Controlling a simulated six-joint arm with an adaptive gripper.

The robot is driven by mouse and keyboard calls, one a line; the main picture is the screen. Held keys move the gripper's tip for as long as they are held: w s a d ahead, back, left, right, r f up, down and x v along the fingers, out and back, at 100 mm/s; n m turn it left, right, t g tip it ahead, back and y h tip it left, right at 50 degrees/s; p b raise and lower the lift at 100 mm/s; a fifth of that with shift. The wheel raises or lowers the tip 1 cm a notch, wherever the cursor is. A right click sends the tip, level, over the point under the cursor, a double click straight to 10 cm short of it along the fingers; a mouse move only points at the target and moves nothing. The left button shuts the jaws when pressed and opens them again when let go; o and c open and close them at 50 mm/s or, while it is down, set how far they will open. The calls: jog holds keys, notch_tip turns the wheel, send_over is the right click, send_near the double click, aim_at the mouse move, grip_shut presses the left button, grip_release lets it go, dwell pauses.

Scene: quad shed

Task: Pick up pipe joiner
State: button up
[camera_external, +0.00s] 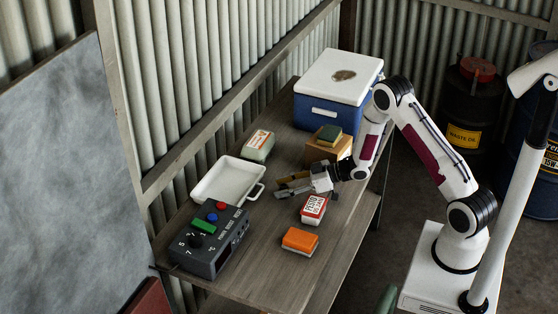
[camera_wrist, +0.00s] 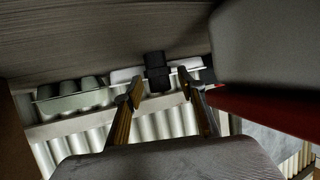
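A small black object (camera_wrist: 156,72) with a wider collar shows in the wrist view, and it looks like the pipe joiner. It sits on the wooden table (camera_external: 262,272) and appears between my fingertips in the picture. How far it is from them I cannot tell. My gripper (camera_external: 292,187) is low over the middle of the table in the external view, to the right of the white tray (camera_external: 198,191). In the wrist view its two fingers (camera_wrist: 161,87) are spread apart with nothing held. I cannot make out the joiner in the external view.
A control box (camera_external: 207,242) stands at the front left. A labelled tin (camera_external: 314,208) and an orange sponge (camera_external: 300,240) lie near the gripper.

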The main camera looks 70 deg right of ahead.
aim_at(284, 185)
dwell(0.4)
jog(key=c, duration=0.9)
jog(key=shift+c, duration=0.4)
jog(key=shift+s+f, duration=0.1)
jog(key=shift+r, duration=5.1)
